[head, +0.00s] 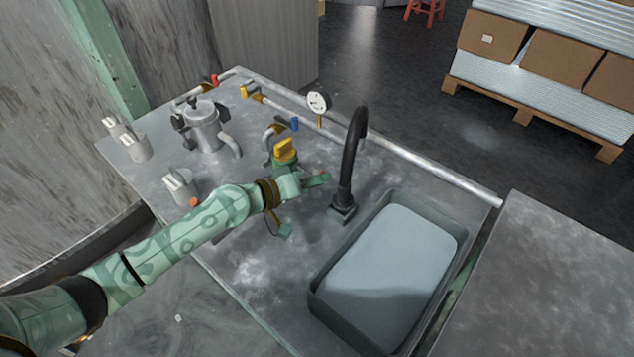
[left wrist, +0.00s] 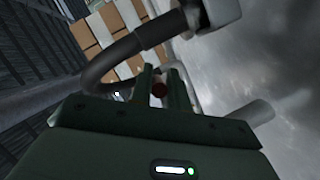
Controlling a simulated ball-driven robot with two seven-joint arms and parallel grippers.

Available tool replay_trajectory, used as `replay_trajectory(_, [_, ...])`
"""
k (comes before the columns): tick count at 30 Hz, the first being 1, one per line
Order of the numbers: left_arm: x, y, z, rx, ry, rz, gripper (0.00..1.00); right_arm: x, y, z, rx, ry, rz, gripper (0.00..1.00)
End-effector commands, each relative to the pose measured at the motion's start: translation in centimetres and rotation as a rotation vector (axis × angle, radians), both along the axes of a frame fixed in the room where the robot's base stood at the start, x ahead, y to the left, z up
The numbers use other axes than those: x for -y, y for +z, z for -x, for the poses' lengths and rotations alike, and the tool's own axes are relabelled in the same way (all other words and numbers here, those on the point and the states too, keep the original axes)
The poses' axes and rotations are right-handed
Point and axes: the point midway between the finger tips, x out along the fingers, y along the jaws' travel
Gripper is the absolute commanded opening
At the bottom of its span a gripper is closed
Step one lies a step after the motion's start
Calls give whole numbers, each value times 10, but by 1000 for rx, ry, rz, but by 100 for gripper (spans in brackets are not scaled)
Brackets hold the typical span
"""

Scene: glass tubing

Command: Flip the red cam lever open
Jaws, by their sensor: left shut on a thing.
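The red cam lever shows as a small dark red end (left wrist: 158,90) between my left fingertips in the left wrist view. In the head view only a tiny red bit shows at the fingertips, and I cannot tell how far the lever is turned. My left gripper (head: 319,180) is low over the worktop, left of the black faucet, with its fingers shut on the lever. It also shows in the left wrist view (left wrist: 159,88). The fitting under the lever is mostly hidden. My right gripper is not in view.
The black faucet (head: 347,180) rises close to the right of the gripper, with a grey sink (head: 318,297) beyond. A pressure gauge (head: 318,101), a blue-handled valve (head: 294,124) and a metal pot (head: 203,130) stand farther back. The front worktop is clear.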

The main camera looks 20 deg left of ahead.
Motion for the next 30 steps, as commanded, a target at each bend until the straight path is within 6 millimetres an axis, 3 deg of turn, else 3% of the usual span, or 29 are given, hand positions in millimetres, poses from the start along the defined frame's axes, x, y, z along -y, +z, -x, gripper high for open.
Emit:
replay_trajectory(4, [-1, 6, -2, 9, 4, 0, 0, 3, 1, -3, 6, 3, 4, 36])
replay_trajectory(5, [-1, 6, -2, 10, 4, 0, 23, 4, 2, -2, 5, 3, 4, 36])
replay_trajectory(6, [-1, 6, -2, 10, 4, 0, 34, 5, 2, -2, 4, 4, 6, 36])
replay_trajectory(7, [-1, 6, -2, 10, 4, 0, 36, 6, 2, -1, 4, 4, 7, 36])
replay_trajectory(22, [-7, 5, 5, 5, 4, -5, 36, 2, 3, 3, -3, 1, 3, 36])
replay_trajectory(30, [-45, 18, 55, 3, 2, -7, 36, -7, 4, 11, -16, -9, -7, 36])
